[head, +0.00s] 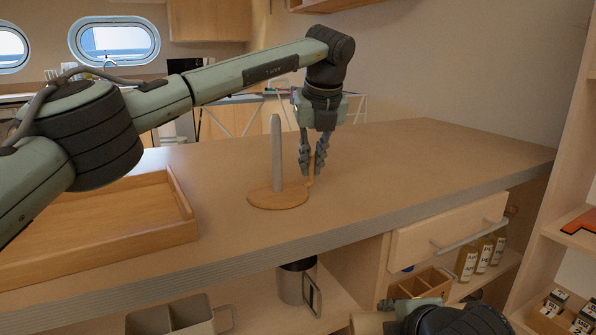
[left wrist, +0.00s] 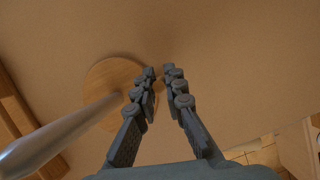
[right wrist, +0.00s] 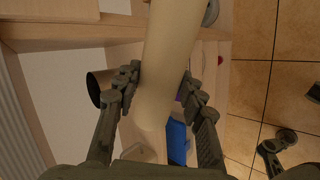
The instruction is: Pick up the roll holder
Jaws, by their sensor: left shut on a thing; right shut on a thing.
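The roll holder stands upright on the counter, with a round wooden base (head: 278,198), a tall grey post (head: 276,155) and a thin wooden side peg (head: 310,170). My left gripper (head: 314,172) points down at the base's right edge, its fingers closed around the side peg. In the left wrist view the base (left wrist: 105,72) lies behind the fingertips (left wrist: 160,72) and the grey post (left wrist: 62,135) slants left; the peg is hardly visible there. My right gripper (right wrist: 160,80) is shut on a beige paper roll (right wrist: 165,60), below the counter front.
A wooden tray (head: 180,200) lies left of the holder on the counter (head: 400,165). The counter to the right is clear. A drawer (head: 440,235) and a shelf with a metal mug (head: 293,283) and bottles (head: 483,255) are below. A wall closes off the right.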

